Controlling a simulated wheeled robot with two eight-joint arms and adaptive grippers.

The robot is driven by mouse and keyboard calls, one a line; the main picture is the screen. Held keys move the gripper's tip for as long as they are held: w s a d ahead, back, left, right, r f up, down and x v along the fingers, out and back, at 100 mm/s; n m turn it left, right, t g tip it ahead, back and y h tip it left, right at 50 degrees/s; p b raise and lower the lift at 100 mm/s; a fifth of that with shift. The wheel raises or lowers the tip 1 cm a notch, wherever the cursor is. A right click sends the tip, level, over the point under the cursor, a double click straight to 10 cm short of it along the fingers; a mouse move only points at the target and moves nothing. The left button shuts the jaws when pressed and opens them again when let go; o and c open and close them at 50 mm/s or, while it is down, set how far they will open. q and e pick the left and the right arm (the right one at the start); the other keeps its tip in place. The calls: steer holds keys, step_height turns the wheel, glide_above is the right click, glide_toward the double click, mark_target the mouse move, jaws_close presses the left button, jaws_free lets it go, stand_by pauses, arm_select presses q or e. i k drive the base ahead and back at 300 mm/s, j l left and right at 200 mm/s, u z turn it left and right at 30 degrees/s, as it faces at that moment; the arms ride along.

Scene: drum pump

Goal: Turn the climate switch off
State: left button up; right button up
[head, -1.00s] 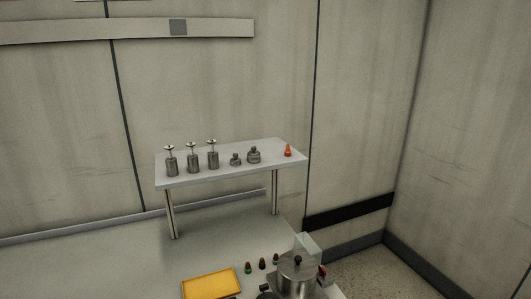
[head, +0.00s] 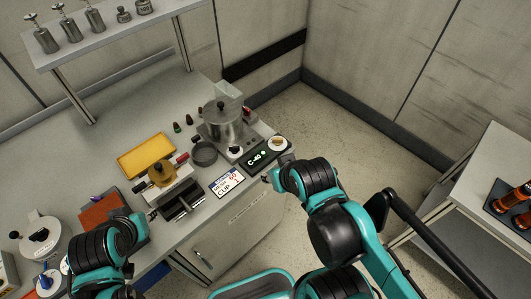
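A black display panel (head: 258,156) with lit characters, perhaps "C-40", and a green mark lies near the counter's front right corner. Beside it is a round pale dial or knob (head: 278,143); I cannot tell for sure that this is the climate switch, or its setting. My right gripper (head: 267,180) is at the counter's front edge, just below the panel and apart from the dial. My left gripper (head: 152,214) is over the front of the counter, left of a dark cylindrical device. Both grippers are small and partly hidden by my arms, so their fingers are unclear.
A metal pot (head: 222,122) stands behind the panel. A yellow tray (head: 146,155), a cup label card (head: 227,182) and a dark roller-like device (head: 181,200) crowd the counter. A raised shelf (head: 110,42) holds metal vessels. A side table (head: 500,160) stands right, with open floor between.

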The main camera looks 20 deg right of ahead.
mark_target(277, 141)
steer(key=l+z, duration=0.2)
steer(key=z, duration=0.2)
steer(key=i+l+z, duration=0.1)
steer(key=z, duration=0.25)
steer(key=i+l+z, duration=0.1)
steer(key=z, duration=0.3)
steer(key=i+l+z, duration=0.1)
steer(key=z, duration=0.25)
steer(key=l, duration=0.1)
